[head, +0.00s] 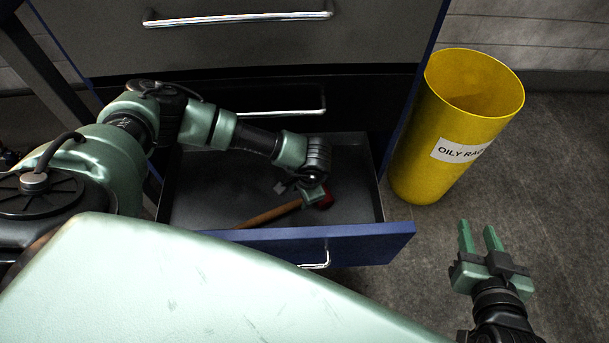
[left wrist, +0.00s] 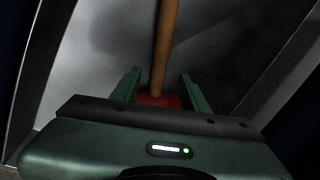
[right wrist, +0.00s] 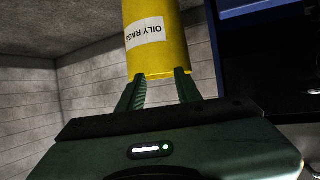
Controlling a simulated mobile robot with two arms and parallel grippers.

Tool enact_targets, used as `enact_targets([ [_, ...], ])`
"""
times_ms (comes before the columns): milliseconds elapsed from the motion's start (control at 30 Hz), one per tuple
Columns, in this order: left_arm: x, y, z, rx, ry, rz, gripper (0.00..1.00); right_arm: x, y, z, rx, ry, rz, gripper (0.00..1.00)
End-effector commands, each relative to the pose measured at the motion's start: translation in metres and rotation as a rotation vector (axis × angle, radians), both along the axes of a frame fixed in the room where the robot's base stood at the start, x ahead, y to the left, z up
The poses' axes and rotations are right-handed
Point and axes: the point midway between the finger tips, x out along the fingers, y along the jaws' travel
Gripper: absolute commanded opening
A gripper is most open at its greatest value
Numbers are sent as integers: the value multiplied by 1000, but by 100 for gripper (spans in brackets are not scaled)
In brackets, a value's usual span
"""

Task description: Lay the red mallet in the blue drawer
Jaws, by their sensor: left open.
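The red mallet (head: 270,216) lies in the open blue drawer (head: 350,246), its wooden handle pointing left and its red head near the right side. In the left wrist view its handle (left wrist: 166,45) runs up between my left gripper's fingers, with the red head (left wrist: 157,100) close to the palm. My left gripper (head: 313,193) is inside the drawer at the mallet head, open, with a finger on each side and gaps beside the handle. It partly covers the head. My right gripper (head: 478,228) is open and empty, outside the drawer to the right.
A yellow bin (head: 415,170) labelled "OILY RAGS" stands on the floor right of the drawer; it also shows in the right wrist view (right wrist: 155,55). A closed grey drawer (head: 240,40) sits above. The blue drawer's floor is otherwise bare.

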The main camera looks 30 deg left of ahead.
Motion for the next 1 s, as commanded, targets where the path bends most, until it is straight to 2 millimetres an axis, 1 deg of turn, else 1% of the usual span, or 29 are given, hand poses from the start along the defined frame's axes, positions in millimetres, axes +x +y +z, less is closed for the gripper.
enact_targets([
  [33,0,-1,11,-1,-1,0,45,-7,-3,-6,-14,55,-4,34],
  [200,-2,-6,36,-2,-1,-1,45,-34,-15,-35,-57,243,-18,34],
  [400,-4,-11,59,-1,0,0,45,-63,-25,-57,-93,410,-30,34],
  [500,-5,-12,65,-1,1,0,45,-72,-28,-63,-102,457,-33,34],
  [700,-6,-13,69,0,1,0,45,-79,-31,-67,-110,493,-36,34],
  [1000,-6,-13,69,0,1,0,45,-79,-31,-67,-110,493,-36,34],
])
